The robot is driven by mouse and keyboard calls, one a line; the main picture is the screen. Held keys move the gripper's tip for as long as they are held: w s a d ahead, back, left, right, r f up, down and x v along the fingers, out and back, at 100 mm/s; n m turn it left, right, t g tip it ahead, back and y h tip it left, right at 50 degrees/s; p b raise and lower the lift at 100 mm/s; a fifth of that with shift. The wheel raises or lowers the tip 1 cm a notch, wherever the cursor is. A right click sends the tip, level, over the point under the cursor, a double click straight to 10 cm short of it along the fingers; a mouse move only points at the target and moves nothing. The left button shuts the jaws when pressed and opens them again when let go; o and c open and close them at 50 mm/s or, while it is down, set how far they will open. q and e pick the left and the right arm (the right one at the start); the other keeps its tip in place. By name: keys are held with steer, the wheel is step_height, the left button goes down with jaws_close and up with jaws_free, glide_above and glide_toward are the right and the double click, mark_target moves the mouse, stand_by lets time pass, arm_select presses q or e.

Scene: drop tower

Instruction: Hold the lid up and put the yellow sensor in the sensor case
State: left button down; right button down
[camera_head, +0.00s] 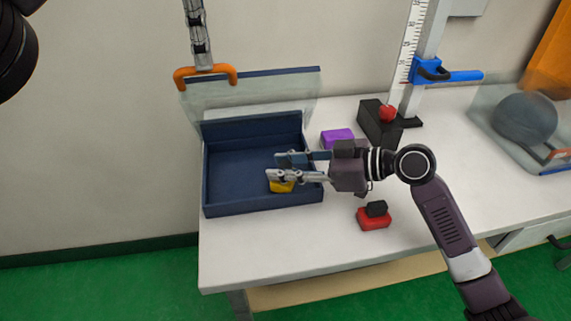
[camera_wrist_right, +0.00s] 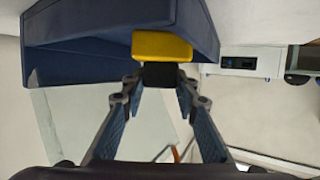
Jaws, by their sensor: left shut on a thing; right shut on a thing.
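The dark blue sensor case (camera_head: 262,203) stands on the left of the table. Its clear lid (camera_head: 270,88) is tilted up at the back, and my left gripper (camera_head: 203,68) is shut on the lid's orange handle (camera_head: 234,76). My right gripper (camera_head: 277,167) is shut on the yellow sensor (camera_head: 282,186), by its black knob (camera_wrist_right: 160,75). In the head view, the sensor appears inside the case's outline near the right wall, partly hidden by the fingers. I cannot tell whether it touches the case floor.
A red sensor with a black knob (camera_head: 373,219) lies on the table (camera_head: 270,255) right of the case. A purple block (camera_head: 337,136) and a black block with a red knob (camera_head: 378,124) stand behind my right arm. A measuring column (camera_head: 412,50) and a clear box with a grey ball (camera_head: 526,118) are at right.

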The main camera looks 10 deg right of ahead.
steer(key=shift+f, duration=0.75)
stand_by(0.4)
steer(key=c, duration=1.4)
jaws_free()
steer(key=shift+c, duration=0.2)
steer(key=r, duration=0.7)
steer(key=s+r, duration=0.1)
steer(key=r, duration=0.2)
steer(key=shift+r, duration=0.3)
